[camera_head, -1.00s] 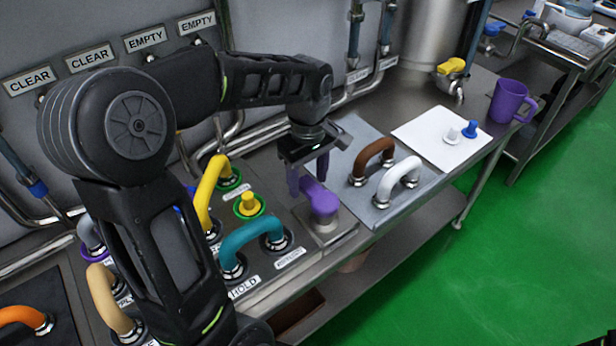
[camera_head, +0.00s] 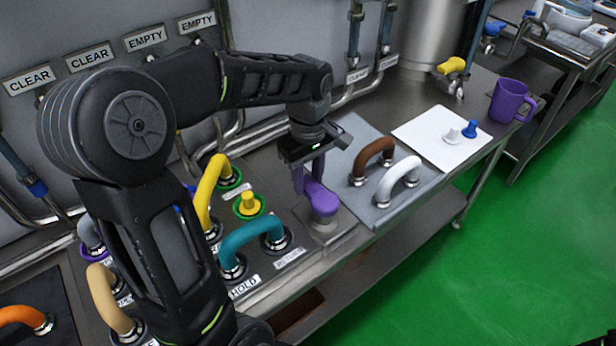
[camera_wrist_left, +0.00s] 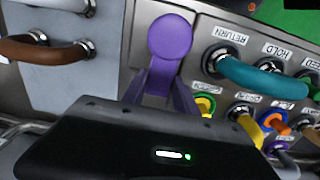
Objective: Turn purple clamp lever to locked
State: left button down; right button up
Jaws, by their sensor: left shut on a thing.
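The purple clamp lever (camera_head: 320,200) stands on a small metal block at the front of the bench, to the right of the teal handle. In the left wrist view its round purple end (camera_wrist_left: 170,36) is in plain sight, and its arm runs down to my gripper. My left gripper (camera_head: 308,172) is above and behind the lever's round end, shut on the lever arm. In the left wrist view the gripper body (camera_wrist_left: 155,145) hides the far part of the lever. My right gripper is not in view.
A teal handle (camera_head: 250,238), a yellow handle (camera_head: 205,190) and a yellow knob (camera_head: 250,202) stand close on the left. A grey plate with brown (camera_head: 375,155) and white (camera_head: 398,175) handles lies to the right. A purple mug (camera_head: 510,100) stands farther right.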

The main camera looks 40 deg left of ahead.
pick_arm(q)
jog(key=shift+w+m, duration=0.2)
jog(key=shift+m, duration=0.1)
dwell(0.7)
jog(key=w+m, duration=0.1)
jog(key=m, duration=0.1)
jog(key=d+m, duration=0.1)
jog(key=shift+w+m, duration=0.35)
jog(key=shift+m, duration=0.05)
jog(key=m, duration=0.1)
jog(key=w+d+m, duration=0.1)
jog(key=m, duration=0.1)
jog(key=d+m, duration=0.1)
jog(key=shift+w+m, duration=0.25)
jog(key=shift+m, duration=0.05)
jog(key=m, duration=0.1)
jog(key=d+m, duration=0.1)
jog(key=m, duration=0.1)
jog(key=d+m, duration=0.1)
jog(key=shift+w+m, duration=0.3)
jog(key=shift+s+d+m, duration=0.1)
jog(key=shift+d+m, duration=0.5)
jog(key=shift+m, duration=0.5)
jog(key=shift+d+m, duration=0.55)
jog(key=shift+m, duration=0.55)
jog(key=c, duration=1)
grip_release()
jog(key=shift+o, duration=0.2)
jog(key=shift+r, duration=0.1)
